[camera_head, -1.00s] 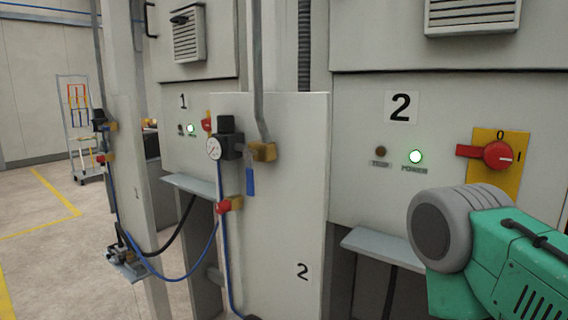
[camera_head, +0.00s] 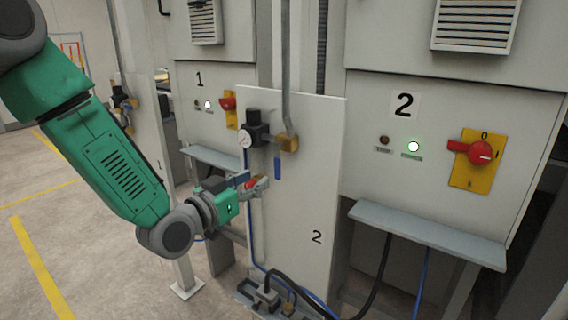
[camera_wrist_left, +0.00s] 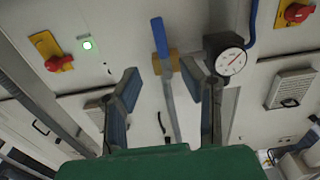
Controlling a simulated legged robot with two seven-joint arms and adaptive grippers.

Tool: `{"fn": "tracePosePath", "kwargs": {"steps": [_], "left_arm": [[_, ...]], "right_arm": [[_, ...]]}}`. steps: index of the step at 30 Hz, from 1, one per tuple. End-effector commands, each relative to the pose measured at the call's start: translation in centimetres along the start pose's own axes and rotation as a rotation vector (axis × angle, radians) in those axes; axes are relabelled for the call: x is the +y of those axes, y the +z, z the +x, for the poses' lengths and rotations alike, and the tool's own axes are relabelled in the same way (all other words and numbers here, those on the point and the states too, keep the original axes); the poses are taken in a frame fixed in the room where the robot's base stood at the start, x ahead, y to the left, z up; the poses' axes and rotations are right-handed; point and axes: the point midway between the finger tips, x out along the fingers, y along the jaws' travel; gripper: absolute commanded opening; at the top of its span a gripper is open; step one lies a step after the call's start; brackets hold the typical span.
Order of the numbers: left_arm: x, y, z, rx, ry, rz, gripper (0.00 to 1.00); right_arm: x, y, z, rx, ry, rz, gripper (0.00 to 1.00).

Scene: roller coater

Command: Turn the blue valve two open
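The blue valve handle (camera_head: 277,168) hangs straight down below a brass fitting (camera_head: 289,144) on the panel marked 2. It also shows in the left wrist view (camera_wrist_left: 160,38), with its brass fitting (camera_wrist_left: 170,64) seen between my fingers. My right gripper is not in view.
A pressure gauge (camera_head: 245,139) and dark regulator (camera_head: 257,124) sit left of the brass fitting. A grey pipe (camera_head: 287,80) runs up from it. A red switch (camera_head: 480,152) is on the right cabinet. A grey ledge (camera_head: 425,236) juts out below it.

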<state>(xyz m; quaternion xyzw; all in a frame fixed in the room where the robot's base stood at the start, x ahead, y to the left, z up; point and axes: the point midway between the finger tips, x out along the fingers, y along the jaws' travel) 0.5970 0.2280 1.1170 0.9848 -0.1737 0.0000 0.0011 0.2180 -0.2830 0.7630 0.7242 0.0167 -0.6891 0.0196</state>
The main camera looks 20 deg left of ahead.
Motion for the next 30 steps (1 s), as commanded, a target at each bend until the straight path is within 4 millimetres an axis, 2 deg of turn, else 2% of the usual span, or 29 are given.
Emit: {"fn": "tracePosePath", "kwargs": {"steps": [6, 12, 18, 26, 27, 30], "left_arm": [[0.1, -0.1, 4.8, 0.0, 0.0, 0.0, 0.35], [0.1, -0.1, 8.1, -0.001, -0.001, -0.001, 0.35], [0.1, 0.0, 9.4, -0.002, 0.0, -0.001, 0.35], [0.1, 0.0, 9.6, -0.002, -0.001, -0.002, 0.35], [0.1, 0.0, 9.6, -0.002, -0.001, -0.002, 0.32], [0.0, 0.0, 9.6, -0.002, -0.001, -0.002, 0.0]], "right_arm": [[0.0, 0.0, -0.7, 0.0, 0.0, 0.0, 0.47], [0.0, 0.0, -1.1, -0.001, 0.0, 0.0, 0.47], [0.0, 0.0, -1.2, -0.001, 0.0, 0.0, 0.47], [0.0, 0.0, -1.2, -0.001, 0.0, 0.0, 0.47], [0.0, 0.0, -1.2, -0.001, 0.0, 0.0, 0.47], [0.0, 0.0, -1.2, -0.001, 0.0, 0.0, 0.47]]}}
